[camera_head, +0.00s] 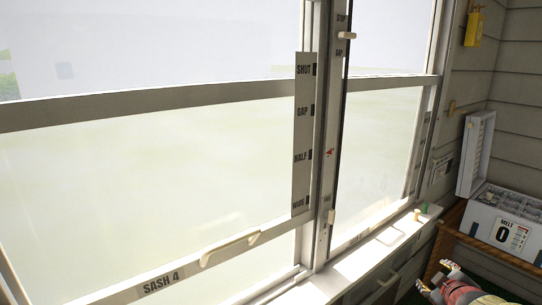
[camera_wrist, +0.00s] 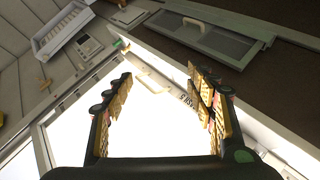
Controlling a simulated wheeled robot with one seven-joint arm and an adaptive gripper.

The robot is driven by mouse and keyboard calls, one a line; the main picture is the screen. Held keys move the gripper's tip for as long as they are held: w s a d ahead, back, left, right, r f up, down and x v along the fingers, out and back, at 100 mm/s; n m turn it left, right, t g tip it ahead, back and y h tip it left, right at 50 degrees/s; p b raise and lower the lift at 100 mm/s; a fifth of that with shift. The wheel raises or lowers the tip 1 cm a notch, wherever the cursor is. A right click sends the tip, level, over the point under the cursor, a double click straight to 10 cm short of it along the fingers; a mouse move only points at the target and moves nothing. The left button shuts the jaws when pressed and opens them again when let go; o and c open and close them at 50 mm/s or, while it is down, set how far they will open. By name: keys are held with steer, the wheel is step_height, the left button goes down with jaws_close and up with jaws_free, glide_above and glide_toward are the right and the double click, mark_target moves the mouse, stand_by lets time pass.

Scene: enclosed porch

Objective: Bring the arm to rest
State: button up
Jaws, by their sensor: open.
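My gripper (camera_head: 437,278) shows at the bottom right of the head view, below the window sill and in front of the wooden shelf. Part of my arm is cut off by the lower edge there. In the wrist view my gripper (camera_wrist: 160,75) is open, its two fingers wide apart with nothing between them. The bright window and a cream handle (camera_wrist: 150,81) show beyond the fingers. The gripper appears apart from everything around it.
The sill (camera_head: 345,272) runs below. A white box marked MELT 0 (camera_head: 483,226) stands at right on a wooden shelf (camera_head: 497,254).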

steer(key=s+a+m+g+p, duration=0.1)
steer(key=s+a+m+g, duration=0.3)
steer(key=s, duration=0.5)
steer(key=s+a+m+g+p, duration=0.25)
steer(key=s+a+m, duration=0.35)
steer(key=s, duration=0.4)
steer(key=s+a+r+n+y+p, duration=0.1)
steer(key=s+a+r, duration=0.3)
steer(key=a, duration=0.4)
steer(key=s+a+r+n+y+p, duration=0.1)
steer(key=s+a+r+y+p, duration=0.1)
steer(key=a+r, duration=0.4)
steer(key=s+a+t+y, duration=0.1)
steer(key=s+a, duration=0.1)
steer(key=shift+a+n, duration=0.3)
steer(key=shift+a, duration=0.05)
